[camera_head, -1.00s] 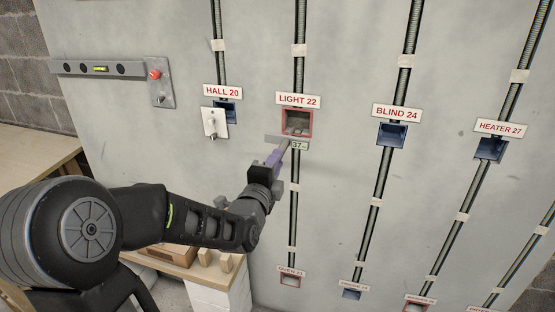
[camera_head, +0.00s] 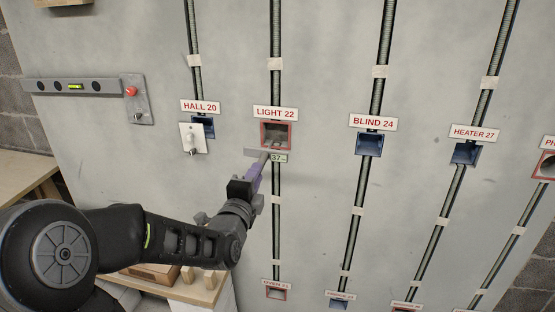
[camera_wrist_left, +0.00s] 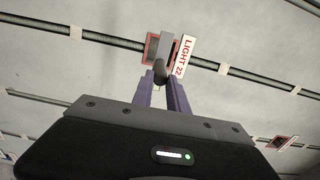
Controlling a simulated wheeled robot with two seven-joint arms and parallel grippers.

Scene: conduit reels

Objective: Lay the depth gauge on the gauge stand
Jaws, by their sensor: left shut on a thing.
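My left gripper (camera_head: 257,173), with purple fingers, is in front of the wall just below the LIGHT 22 box (camera_head: 276,135). It is shut on the depth gauge (camera_head: 262,153), whose grey crossbar lies across the box's lower edge in the head view. In the left wrist view the fingers (camera_wrist_left: 165,88) close around the gauge's dark round grip (camera_wrist_left: 161,72), and its grey block (camera_wrist_left: 160,46) overlaps the box. Whether the gauge touches the wall I cannot tell. I cannot identify the gauge stand with certainty. My right gripper is not in view.
A white switch plate (camera_head: 193,138) hangs at HALL 20. A spirit level (camera_head: 75,86) is on the wall. Wooden uprights (camera_head: 201,272) stand on a bench at lower left. BLIND 24's box (camera_head: 369,144) is right.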

